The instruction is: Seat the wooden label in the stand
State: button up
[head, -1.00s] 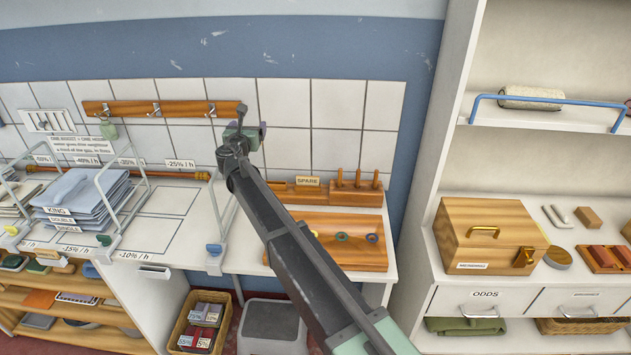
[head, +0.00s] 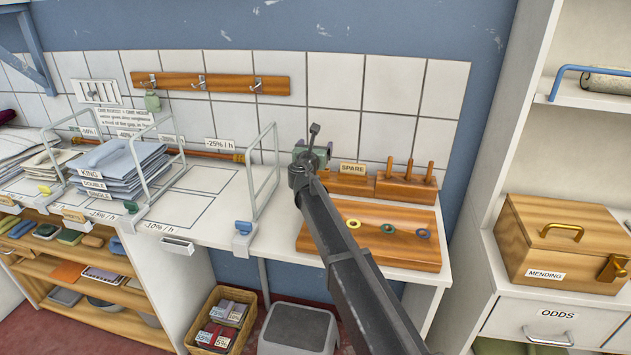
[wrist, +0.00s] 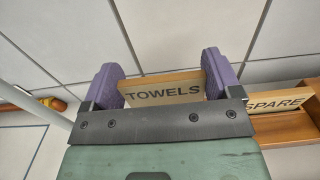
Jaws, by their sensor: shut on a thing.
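My gripper (head: 313,152) is shut on the wooden label marked TOWELS (wrist: 163,90), with a purple finger at each end in the wrist view (wrist: 163,82). In the head view I cannot make the label out behind the gripper. The wooden stand (head: 345,186) is at the back of the counter; it also shows at the right of the wrist view (wrist: 285,128). A SPARE label (head: 352,169) sits in it. My gripper is at the stand's left end; contact is unclear.
A peg block (head: 405,188) adjoins the stand on the right. A wooden board with rings (head: 400,252) lies in front, partly under my arm. A wire rack frame (head: 262,180) stands to the left. A hook rail (head: 215,82) is on the wall above.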

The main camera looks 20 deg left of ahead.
jog(key=shift+f, duration=0.1)
notch_tip(320, 180, down, 4)
jog(key=b, duration=0.4)
jog(key=shift+f, duration=0.25)
jog(key=shift+r, duration=0.25)
jog(key=shift+f, duration=0.15)
jog(key=o, duration=0.7)
